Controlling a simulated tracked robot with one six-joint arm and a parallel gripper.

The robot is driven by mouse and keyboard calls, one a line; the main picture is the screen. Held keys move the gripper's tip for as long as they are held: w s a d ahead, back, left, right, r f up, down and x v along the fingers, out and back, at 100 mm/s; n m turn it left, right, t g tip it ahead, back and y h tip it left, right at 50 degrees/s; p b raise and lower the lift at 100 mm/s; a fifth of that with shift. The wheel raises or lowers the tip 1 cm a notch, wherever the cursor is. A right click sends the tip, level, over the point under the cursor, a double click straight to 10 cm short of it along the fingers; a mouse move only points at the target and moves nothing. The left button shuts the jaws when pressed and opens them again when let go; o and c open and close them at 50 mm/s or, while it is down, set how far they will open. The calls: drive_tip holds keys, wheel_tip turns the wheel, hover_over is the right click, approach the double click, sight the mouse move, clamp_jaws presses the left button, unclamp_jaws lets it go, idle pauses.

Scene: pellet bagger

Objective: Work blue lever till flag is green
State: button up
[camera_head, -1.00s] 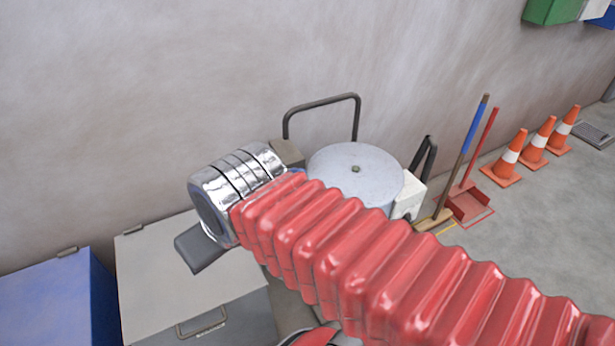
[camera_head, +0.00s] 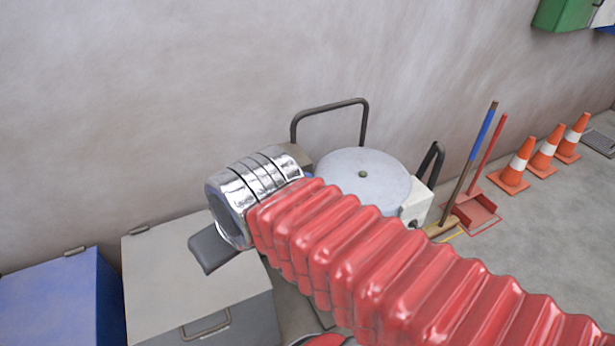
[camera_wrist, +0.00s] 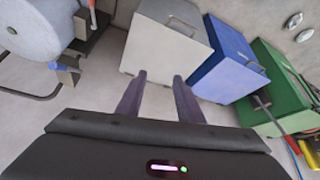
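A small blue piece (camera_wrist: 62,67), which looks like the lever's grip, shows at the left in the wrist view, below the round grey drum (camera_wrist: 30,30) and near a dark bent bar. The drum also stands behind my arm in the head view (camera_head: 362,182). My gripper (camera_wrist: 158,82) is open and empty, its two dark fingers apart and pointing toward the grey bin. The blue piece is left of the fingers, well apart from them. I cannot make out a flag in either view. My red-sleeved arm hides part of the machine in the head view.
A grey lidded bin (camera_head: 190,268) and a blue bin (camera_head: 60,300) stand at the lower left. A green bin (camera_wrist: 285,90) shows in the wrist view. A broom (camera_head: 470,165), red dustpan (camera_head: 476,212) and traffic cones (camera_head: 517,165) stand right, with open floor nearby.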

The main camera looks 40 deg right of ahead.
drive_tip(key=shift+o, duration=0.5)
drive_tip(key=shift+w+d+r, duration=0.1)
drive_tip(key=shift+w+d, duration=0.15)
drive_tip(key=shift+w, duration=0.05)
drive_tip(key=w+d+r+m+g, duration=0.1)
drive_tip(key=w+d, duration=0.3)
drive_tip(key=d, duration=0.2)
drive_tip(key=w+d+m, duration=0.2)
drive_tip(key=w+d, duration=0.2)
drive_tip(key=d, duration=0.2)
drive_tip(key=d+f+m, duration=0.1)
drive_tip(key=d, duration=0.8)
drive_tip(key=w+d+f+m, duration=0.1)
drive_tip(key=d, duration=0.9)
drive_tip(key=shift+w+f, duration=0.25)
drive_tip(key=shift+f, duration=0.1)
drive_tip(key=x, duration=1.3)
drive_tip(key=shift+w+f, duration=0.2)
drive_tip(key=shift+w, duration=0.1)
drive_tip(key=shift+c, duration=0.6)
clamp_jaws()
